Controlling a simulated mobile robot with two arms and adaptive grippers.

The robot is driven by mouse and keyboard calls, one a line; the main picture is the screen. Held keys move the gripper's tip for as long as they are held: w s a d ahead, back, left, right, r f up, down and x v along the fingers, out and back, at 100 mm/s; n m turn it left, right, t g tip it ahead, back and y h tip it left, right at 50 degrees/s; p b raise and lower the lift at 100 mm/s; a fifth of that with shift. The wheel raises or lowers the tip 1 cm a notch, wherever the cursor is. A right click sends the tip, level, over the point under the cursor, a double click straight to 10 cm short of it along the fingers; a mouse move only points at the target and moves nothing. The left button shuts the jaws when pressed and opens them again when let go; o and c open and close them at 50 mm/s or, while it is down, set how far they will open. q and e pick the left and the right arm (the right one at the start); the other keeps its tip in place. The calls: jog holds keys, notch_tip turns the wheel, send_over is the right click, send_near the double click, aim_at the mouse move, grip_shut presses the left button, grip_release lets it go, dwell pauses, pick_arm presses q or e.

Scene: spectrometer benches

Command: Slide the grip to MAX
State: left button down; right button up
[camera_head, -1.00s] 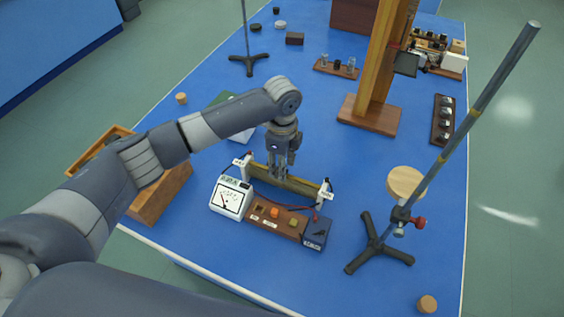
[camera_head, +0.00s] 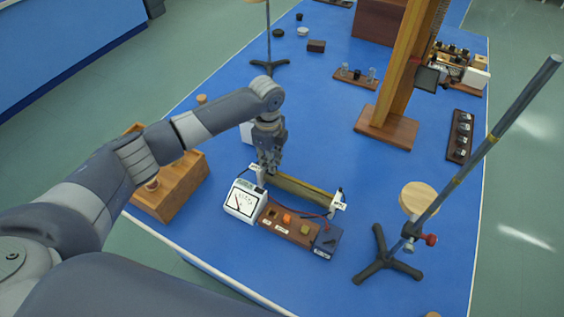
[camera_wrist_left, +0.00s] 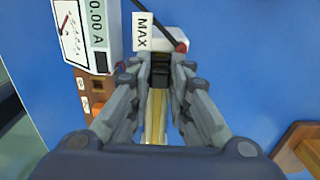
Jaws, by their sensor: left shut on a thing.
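The rheostat, a long tan-gold bar (camera_head: 304,190) between two end posts, lies across the bench behind the wooden switch board. Its white MAX label (camera_wrist_left: 145,32) is at the end by the meter (camera_head: 243,199). My left gripper (camera_head: 268,170) points down over that end. In the left wrist view its fingers (camera_wrist_left: 160,67) are shut on the dark grip (camera_wrist_left: 160,76), close against the MAX end. The fingers partly hide the grip. The bar (camera_wrist_left: 154,118) runs back between the fingers. My right gripper is not in view.
The switch board (camera_head: 288,226) with a dark blue box (camera_head: 326,240) stands in front of the rheostat. A tripod stand (camera_head: 384,260) with a slanted rod is to the right.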

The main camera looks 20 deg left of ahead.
pick_arm(q)
jog(key=shift+w+a+r, duration=0.1)
jog(key=shift+w+a, duration=0.05)
jog(key=c, duration=1.5)
grip_release()
jog(key=shift+a, duration=0.1)
jog(key=shift+c, duration=0.2)
jog(key=shift+o, duration=0.3)
jog(key=shift+a, duration=0.1)
notch_tip(320, 180, up, 12)
